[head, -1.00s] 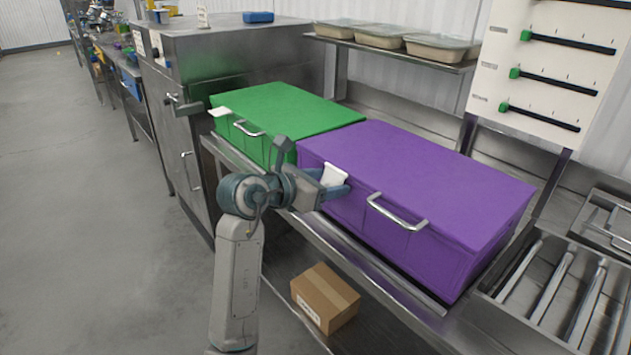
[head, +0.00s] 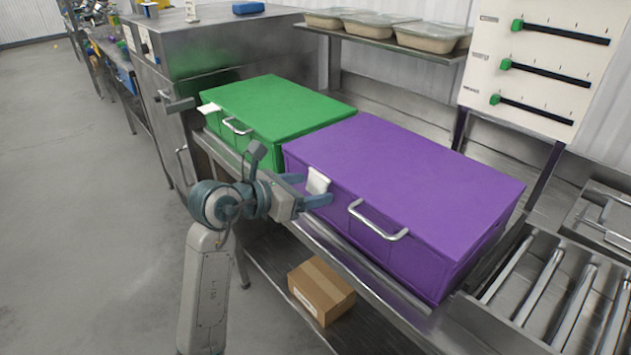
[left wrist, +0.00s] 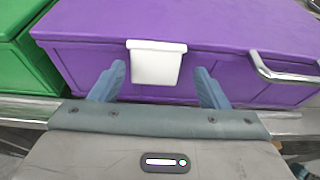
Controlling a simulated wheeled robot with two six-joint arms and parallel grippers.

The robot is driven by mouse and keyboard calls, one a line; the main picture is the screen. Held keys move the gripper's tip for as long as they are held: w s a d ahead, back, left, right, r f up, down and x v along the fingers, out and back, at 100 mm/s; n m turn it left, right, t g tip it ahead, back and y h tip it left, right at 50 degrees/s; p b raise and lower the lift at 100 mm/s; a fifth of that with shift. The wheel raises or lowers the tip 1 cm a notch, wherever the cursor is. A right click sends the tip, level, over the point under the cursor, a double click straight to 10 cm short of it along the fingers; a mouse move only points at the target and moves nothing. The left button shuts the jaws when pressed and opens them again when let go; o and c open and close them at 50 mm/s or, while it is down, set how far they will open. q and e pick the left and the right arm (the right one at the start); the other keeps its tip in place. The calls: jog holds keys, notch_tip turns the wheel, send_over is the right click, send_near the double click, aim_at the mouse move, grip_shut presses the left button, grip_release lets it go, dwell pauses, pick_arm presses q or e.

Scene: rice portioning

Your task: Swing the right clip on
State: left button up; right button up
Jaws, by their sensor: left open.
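The purple box (head: 420,180) has a white clip (head: 317,181) at the left part of its front. The clip hangs down over the front wall, as the left wrist view shows (left wrist: 155,64). The green box (head: 280,105) to its left has its own white clip (head: 209,108), which sticks outward. My left gripper (head: 314,190) is open and empty just in front of the purple box's clip. In the left wrist view its fingers (left wrist: 160,76) stand to either side of the clip with a gap. My right gripper is out of view.
A metal handle (head: 377,220) sticks out of the purple box to the right of the clip. A cardboard box (head: 321,290) lies on the shelf below. A roller conveyor (head: 530,280) adjoins at the right. The floor at the left is clear.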

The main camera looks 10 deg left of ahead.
pick_arm(q)
jog(key=shift+s+a+r, duration=0.15)
jog(key=shift+s+a, duration=0.3)
jog(key=shift+a, duration=0.3)
jog(key=shift+d, duration=0.1)
